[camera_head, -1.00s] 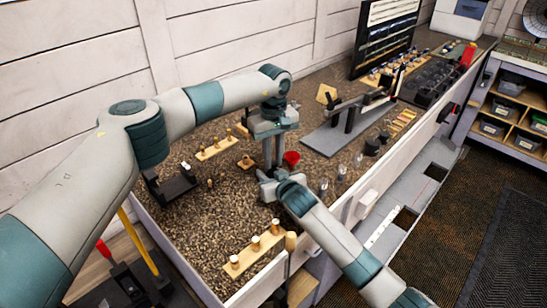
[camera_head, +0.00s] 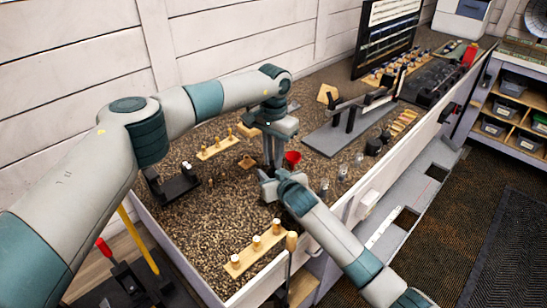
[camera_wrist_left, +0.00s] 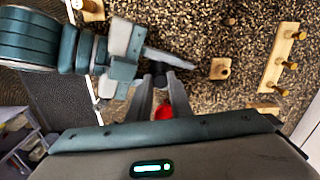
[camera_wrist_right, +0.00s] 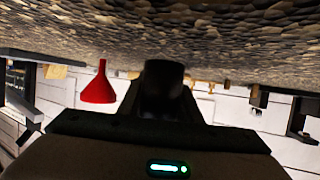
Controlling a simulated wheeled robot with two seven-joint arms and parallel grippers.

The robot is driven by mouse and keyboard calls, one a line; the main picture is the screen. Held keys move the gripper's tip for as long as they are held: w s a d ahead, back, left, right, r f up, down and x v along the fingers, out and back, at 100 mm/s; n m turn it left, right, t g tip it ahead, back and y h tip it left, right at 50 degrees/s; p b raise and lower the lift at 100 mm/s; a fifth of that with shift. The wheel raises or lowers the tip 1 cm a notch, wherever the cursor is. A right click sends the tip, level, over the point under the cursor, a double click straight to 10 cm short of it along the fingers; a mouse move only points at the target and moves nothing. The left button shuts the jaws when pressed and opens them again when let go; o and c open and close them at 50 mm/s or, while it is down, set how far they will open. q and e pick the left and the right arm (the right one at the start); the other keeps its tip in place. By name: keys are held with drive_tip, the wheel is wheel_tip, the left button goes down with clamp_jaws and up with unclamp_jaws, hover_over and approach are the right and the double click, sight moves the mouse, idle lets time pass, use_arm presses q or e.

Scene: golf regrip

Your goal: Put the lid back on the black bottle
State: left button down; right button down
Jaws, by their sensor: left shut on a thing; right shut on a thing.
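My right gripper (camera_head: 268,183) is shut on a dark cylinder, which looks like the black bottle (camera_wrist_right: 164,82), just above the gravel. In the right wrist view it is blurred and very close, and its mouth cannot be made out. My left gripper (camera_head: 273,158) points down from above, with its fingertips close over the right gripper. In the left wrist view its fingers (camera_wrist_left: 161,88) are shut on a small dark thing, which looks like the lid (camera_wrist_left: 160,81). I cannot tell whether lid and bottle touch. The head view hides both behind the grippers.
A red funnel (camera_head: 292,157) stands close beside the grippers, to their right. Wooden peg racks (camera_head: 253,252) stand at the front and further back. A black stand (camera_head: 172,185) is at the left. Open gravel lies between them. A white wall edges the bed.

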use_arm(q)
drive_tip(key=c, duration=1.6)
unclamp_jaws()
drive_tip(key=shift+r, duration=0.15)
drive_tip(key=shift+r, duration=2.15)
drive_tip(key=shift+c, duration=0.4)
